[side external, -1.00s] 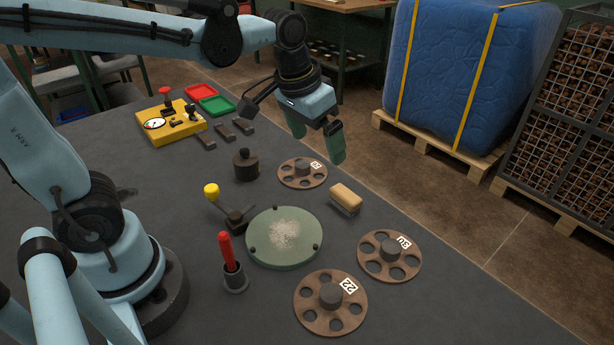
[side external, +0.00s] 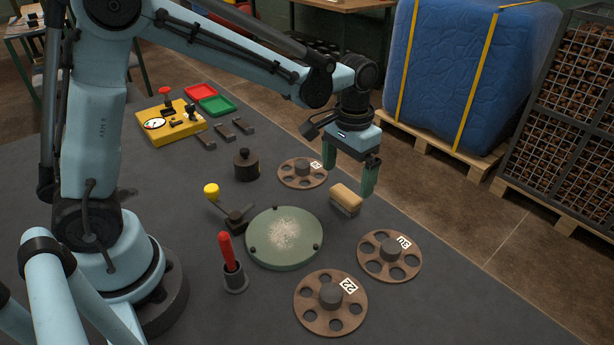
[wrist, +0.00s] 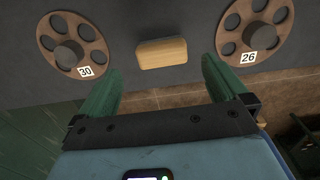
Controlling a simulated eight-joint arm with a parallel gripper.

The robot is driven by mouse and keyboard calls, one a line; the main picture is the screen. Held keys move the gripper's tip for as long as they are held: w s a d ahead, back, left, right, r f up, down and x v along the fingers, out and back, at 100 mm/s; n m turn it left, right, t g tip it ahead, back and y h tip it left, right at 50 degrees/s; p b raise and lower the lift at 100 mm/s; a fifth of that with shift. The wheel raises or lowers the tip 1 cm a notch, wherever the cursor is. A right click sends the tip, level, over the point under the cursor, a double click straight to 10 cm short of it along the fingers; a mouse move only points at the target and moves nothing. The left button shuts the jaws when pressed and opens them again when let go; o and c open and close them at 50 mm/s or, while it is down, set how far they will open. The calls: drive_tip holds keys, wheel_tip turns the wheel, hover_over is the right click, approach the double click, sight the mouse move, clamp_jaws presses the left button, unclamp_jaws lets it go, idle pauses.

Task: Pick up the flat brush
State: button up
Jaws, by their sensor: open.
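The flat brush has a tan wooden block back over a darker lower part. In the side view it (side external: 346,197) lies on the dark table between two brown holed discs. In the wrist view its wooden top (wrist: 162,53) shows beyond and between my fingers. My gripper (side external: 348,180) is open and empty, with its two green fingers pointing down. It appears above the brush, one finger to either side in the picture. The fingers also show in the wrist view (wrist: 160,68). I cannot tell the exact height gap between fingertips and brush.
Brown discs (side external: 302,172), (side external: 389,256) and (side external: 330,302) lie nearby. A green round plate (side external: 284,238), a yellow-knobbed lever (side external: 236,218), a red-handled tool (side external: 231,265) and a dark weight (side external: 246,166) stand to the left. The table's right edge is close.

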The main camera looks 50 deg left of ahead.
sight(346, 193)
drive_tip(key=shift+w+a+f, duration=0.1)
drive_tip(key=shift+w+f, duration=0.05)
drive_tip(key=shift+f, duration=3.05)
drive_tip(key=c, duration=0.9)
drive_tip(key=shift+c, duration=0.2)
wheel_tip(346, 193, up, 4)
drive_tip(key=shift+r, duration=0.25)
drive_tip(key=s+d+r, duration=0.6)
drive_tip(key=s+d, duration=0.1)
drive_tip(key=d, duration=0.2)
drive_tip(key=shift+r, duration=0.25)
drive_tip(key=shift+s+d, duration=0.1)
